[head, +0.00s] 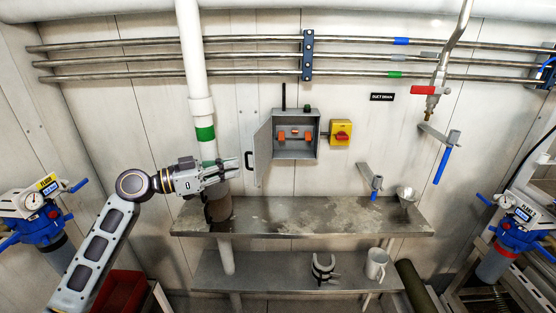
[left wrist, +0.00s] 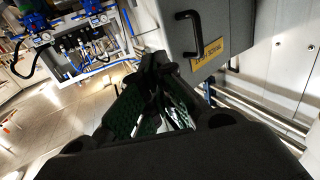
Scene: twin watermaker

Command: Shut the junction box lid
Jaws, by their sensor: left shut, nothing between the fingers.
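The grey junction box (head: 296,112) is on the back wall, with orange parts (head: 295,134) inside. Its lid (head: 263,150) stands open, swung out at the box's left side. A black handle (head: 248,160) is on the lid's outer face. My left gripper (head: 236,169) is just left of the lid, at the handle's height, shut and empty. In the left wrist view its fingers (left wrist: 158,72) are together, below and left of the lid's outer face (left wrist: 237,25). The handle (left wrist: 192,35) and a yellow label (left wrist: 208,55) show there. My right gripper is out of view.
A white vertical pipe (head: 192,60) with a green band runs behind my left arm. A yellow and red switch (head: 341,134) is right of the box. A metal shelf (head: 300,215) lies below. A red-handled valve (head: 425,90) hangs at right.

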